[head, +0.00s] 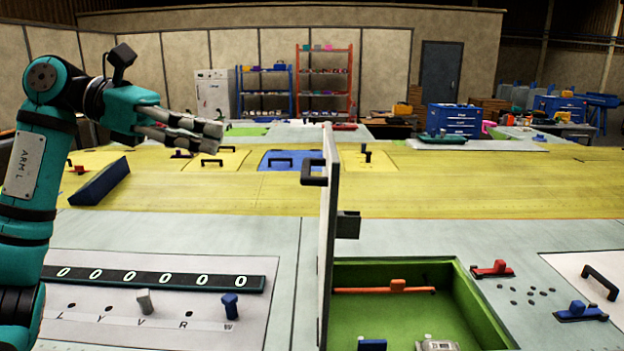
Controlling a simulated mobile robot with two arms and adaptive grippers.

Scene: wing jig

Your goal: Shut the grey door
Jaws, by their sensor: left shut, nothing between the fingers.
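The grey door (329,240) stands upright and open, seen nearly edge-on, along the left side of a green-lined recess (484,308). A black handle (312,174) sticks out from its left face near the top. A dark block juts from its right side. My left gripper (214,136) is at the upper left, its fingers shut and empty, pointing right. In the picture it is up and to the left of the handle, apart from the door. My right gripper is out of view.
The recess holds an orange bar (385,290), a blue block (372,345) and a grey part (437,344). A red latch (492,269) and a blue latch (581,312) lie right of it. A counter strip (155,279) and knobs lie left. The yellow panel's middle is mostly clear.

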